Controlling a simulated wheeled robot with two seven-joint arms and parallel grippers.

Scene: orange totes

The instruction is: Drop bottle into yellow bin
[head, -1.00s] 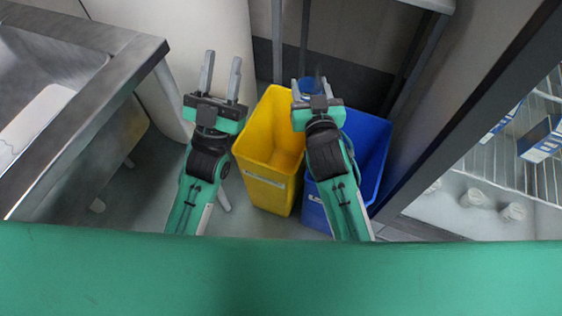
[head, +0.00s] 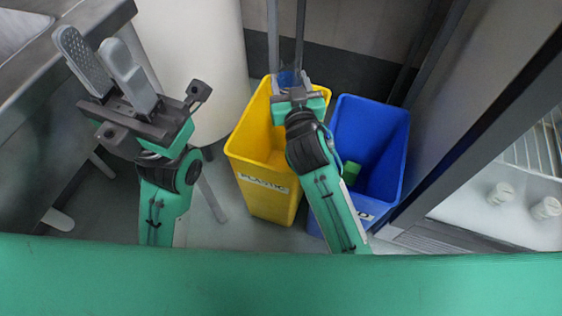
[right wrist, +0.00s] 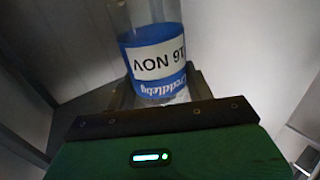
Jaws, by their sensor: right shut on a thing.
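A clear bottle with a blue and white label (right wrist: 155,58) stands up between the fingers of my right gripper in the right wrist view. My right gripper (head: 291,80) is shut on it. In the head view only a small bluish part of the bottle (head: 288,77) shows; the gripper hides the rest. The yellow bin (head: 268,203) has a label on its front. In the picture, my right gripper overlaps the back right part of its opening; its exact height above the rim cannot be told. My left gripper (head: 106,68) is open and empty, well left of the bin.
A blue bin (head: 372,115) with a green item (head: 350,172) inside stands right beside the yellow bin. A metal counter (head: 50,75) is at the left and a white cylinder (head: 195,60) behind. A rack with glasses (head: 500,193) is at the right.

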